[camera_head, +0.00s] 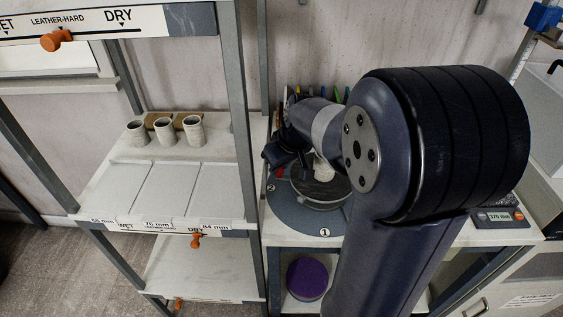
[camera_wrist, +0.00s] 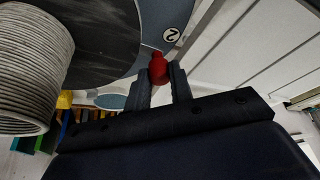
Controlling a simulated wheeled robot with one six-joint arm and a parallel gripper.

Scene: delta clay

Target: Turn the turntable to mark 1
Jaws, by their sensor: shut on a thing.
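The turntable shows in the head view as a blue-grey disc (camera_head: 300,217) on the white bench, with a dark round plate (camera_head: 318,197) on it. Mark 1 (camera_head: 325,232) is at its front edge and mark 2 (camera_head: 271,188) at its left; mark 2 also shows in the wrist view (camera_wrist: 171,34). My gripper (camera_wrist: 160,80) is shut on a red knob (camera_wrist: 159,68) beside the disc's edge. In the head view my gripper (camera_head: 279,168) is at the back left of the turntable, partly hidden by my arm. A ribbed pale clay pot (camera_wrist: 32,62) stands on the dark plate.
A rack at the left holds several small clay cups (camera_head: 165,131) and pale boards (camera_head: 165,188). A post (camera_head: 240,70) stands close left of the turntable. A scale (camera_head: 498,217) sits at the right. Coloured tools (camera_head: 325,94) stand behind. A purple round thing (camera_head: 307,278) lies below.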

